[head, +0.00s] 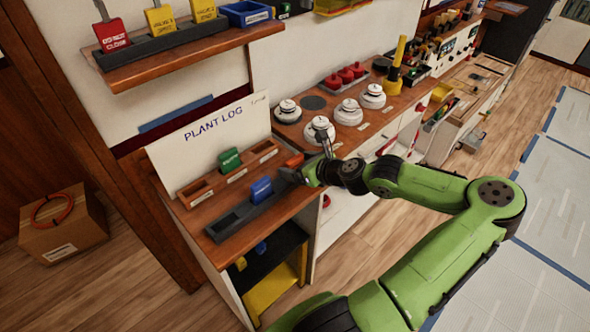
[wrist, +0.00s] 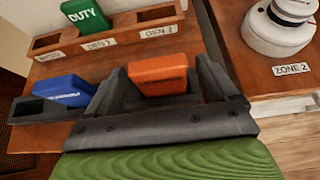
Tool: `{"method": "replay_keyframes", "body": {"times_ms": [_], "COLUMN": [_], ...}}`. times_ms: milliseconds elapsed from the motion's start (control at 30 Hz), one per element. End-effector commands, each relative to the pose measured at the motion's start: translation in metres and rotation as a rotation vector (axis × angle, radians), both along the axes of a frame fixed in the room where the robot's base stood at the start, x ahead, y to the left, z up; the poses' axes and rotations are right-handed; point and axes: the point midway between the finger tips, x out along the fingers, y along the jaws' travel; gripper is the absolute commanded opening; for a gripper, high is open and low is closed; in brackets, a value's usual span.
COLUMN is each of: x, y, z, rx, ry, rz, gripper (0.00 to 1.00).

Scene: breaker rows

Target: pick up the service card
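An orange card (wrist: 158,75) stands at the right end of the dark grey holder on the wooden shelf; its lettering is too small to read, so I cannot confirm it is the service card. It also shows in the head view (head: 294,161), partly beside my gripper (head: 297,174). In the wrist view my gripper (wrist: 160,92) is open, one finger on each side of the orange card, with gaps visible. A blue card (wrist: 62,90) sits to the left in the same grey holder. A green DUTY card (wrist: 86,16) stands in the wooden slotted rack behind.
The PLANT LOG board (head: 212,138) stands behind the wooden rack (head: 228,176). White round knobs (head: 318,130) stand on the counter to the right. A yellow post (head: 396,64) rises farther back. A cardboard box (head: 62,222) sits on the floor at left.

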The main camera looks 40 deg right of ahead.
Motion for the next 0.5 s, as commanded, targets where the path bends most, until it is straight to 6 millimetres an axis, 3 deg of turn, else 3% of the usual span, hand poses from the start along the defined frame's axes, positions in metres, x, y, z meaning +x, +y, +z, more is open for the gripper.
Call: {"method": "replay_keyframes", "body": {"times_ms": [33, 300, 500], "x": [-0.0002, -0.0004, -0.0004], "y": [0.0001, 0.0001, 0.0001], "z": [0.0001, 0.0000, 0.0008], "rx": [0.000, 0.000, -0.001], "ry": [0.000, 0.001, 0.000], "rz": [0.000, 0.001, 0.000], "gripper": [0.78, 0.36, 0.35]}}
